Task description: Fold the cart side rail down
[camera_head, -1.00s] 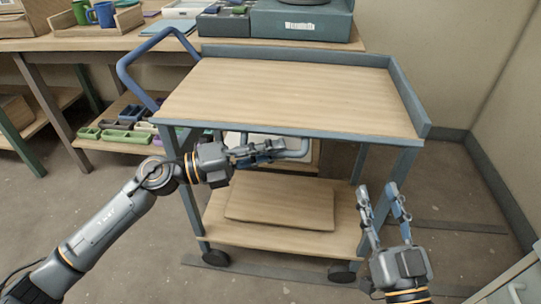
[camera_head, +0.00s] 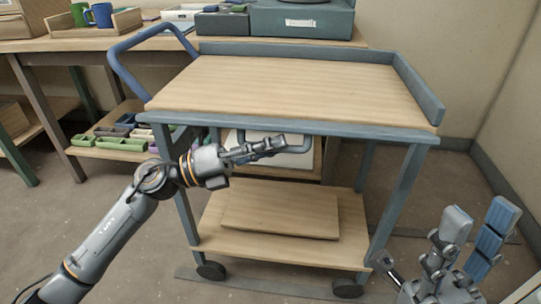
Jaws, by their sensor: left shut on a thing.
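The cart (camera_head: 290,131) stands in front of me with a wooden top and blue-grey frame. Its side rail (camera_head: 304,146), a blue bar loop, hangs below the near edge of the top, folded down. My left gripper (camera_head: 277,146) is shut on the rail's lower bar; its fingers hide part of the bar. My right gripper (camera_head: 474,232) is open and empty, to the right of the cart, with its two fingers spread and pointing up.
The cart's top (camera_head: 290,90) is bare, with raised edges at the back and right. A board (camera_head: 283,212) lies on the lower shelf. A blue push handle (camera_head: 125,72) rises at left. Behind is a workbench (camera_head: 75,46) with mugs and boxes. Walls close the right side.

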